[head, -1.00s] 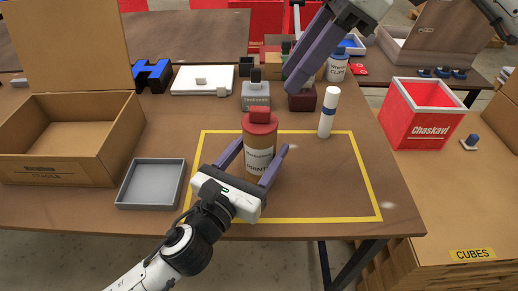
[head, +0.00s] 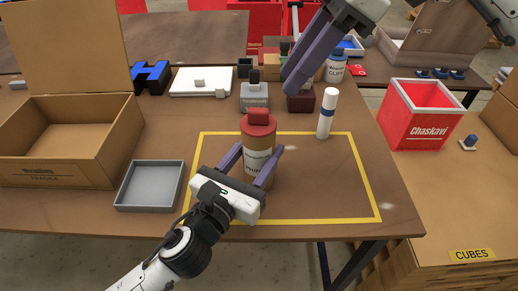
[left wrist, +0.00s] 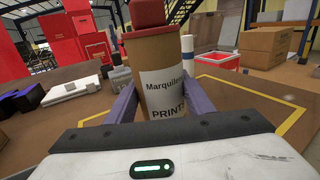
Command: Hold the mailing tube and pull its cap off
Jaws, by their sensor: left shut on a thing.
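The mailing tube (head: 258,142) is a brown upright cylinder with a white label, standing inside the yellow outline on the table. Its red cap (head: 260,120) sits on top. In the left wrist view the tube (left wrist: 162,58) fills the middle, with the label facing me and the red cap (left wrist: 148,12) cut off by the top edge. My left gripper (head: 259,165) is shut on the tube's body, one finger on each side, below the cap. My right gripper (head: 287,82) hangs above and behind the tube, apart from it. The gap between its fingers is not clear.
A white tube with a blue band (head: 326,118) stands at the outline's back right. A grey tray (head: 150,207) and an open cardboard box (head: 60,175) are at left. Bottles and small boxes stand behind. A red bin (head: 420,125) is at right. The outline's right part is clear.

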